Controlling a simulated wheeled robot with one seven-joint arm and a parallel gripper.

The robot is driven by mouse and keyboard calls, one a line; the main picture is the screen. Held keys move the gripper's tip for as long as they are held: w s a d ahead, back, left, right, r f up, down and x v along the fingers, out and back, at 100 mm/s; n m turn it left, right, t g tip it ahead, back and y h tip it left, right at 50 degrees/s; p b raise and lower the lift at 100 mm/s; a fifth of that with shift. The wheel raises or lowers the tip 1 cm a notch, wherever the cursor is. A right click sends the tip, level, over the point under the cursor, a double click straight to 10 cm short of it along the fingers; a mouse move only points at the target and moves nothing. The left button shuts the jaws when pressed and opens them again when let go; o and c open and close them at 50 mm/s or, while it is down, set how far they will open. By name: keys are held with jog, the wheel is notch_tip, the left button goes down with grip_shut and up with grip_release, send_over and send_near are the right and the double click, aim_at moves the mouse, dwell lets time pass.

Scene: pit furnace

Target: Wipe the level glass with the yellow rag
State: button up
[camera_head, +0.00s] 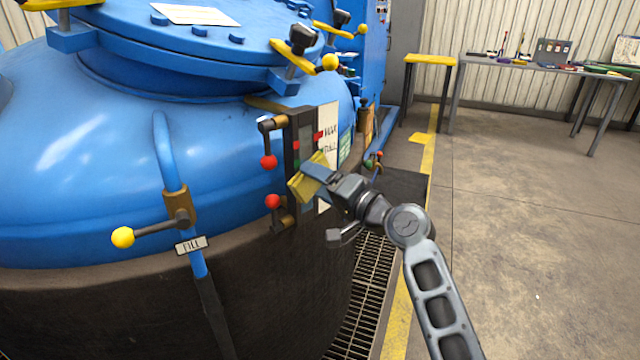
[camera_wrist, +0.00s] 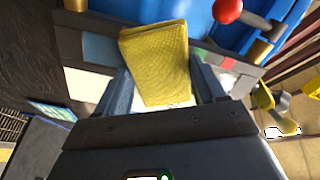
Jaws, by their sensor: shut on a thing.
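The yellow rag (camera_head: 306,181) is held in my gripper (camera_head: 318,172) in the head view. In the wrist view the rag (camera_wrist: 155,55) sits between the two fingers of my gripper (camera_wrist: 160,82), which is shut on it. The level glass (camera_head: 306,138) is a dark upright frame with a pale strip on the side of the blue vessel. In the wrist view the frame (camera_wrist: 68,45) runs crosswise behind the rag. The rag is in front of the lower part of the glass and hides it. I cannot tell whether they touch.
Valves with red knobs stick out above (camera_head: 268,161) and below (camera_head: 273,201) on the glass's left. A yellow-knobbed fill valve (camera_head: 122,237) is farther left. A floor grating (camera_head: 362,290) lies beneath. A workbench (camera_head: 480,63) stands far right; the floor between is clear.

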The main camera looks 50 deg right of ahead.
aim_at(307, 151)
jog(key=shift+w+r+p, duration=0.15)
jog(key=shift+r+p, duration=3.75)
jog(key=shift+r, duration=1.05)
jog(key=shift+f, duration=0.1)
jog(key=shift+f+b, duration=1.85)
jog(key=shift+f, duration=0.1)
notch_tip(307, 151, down, 10)
jog(key=b, duration=0.9)
jog(key=shift+f, duration=0.2)
jog(key=s, duration=0.6)
jog(key=shift+a+b, duration=0.15)
jog(key=shift+b, duration=0.15)
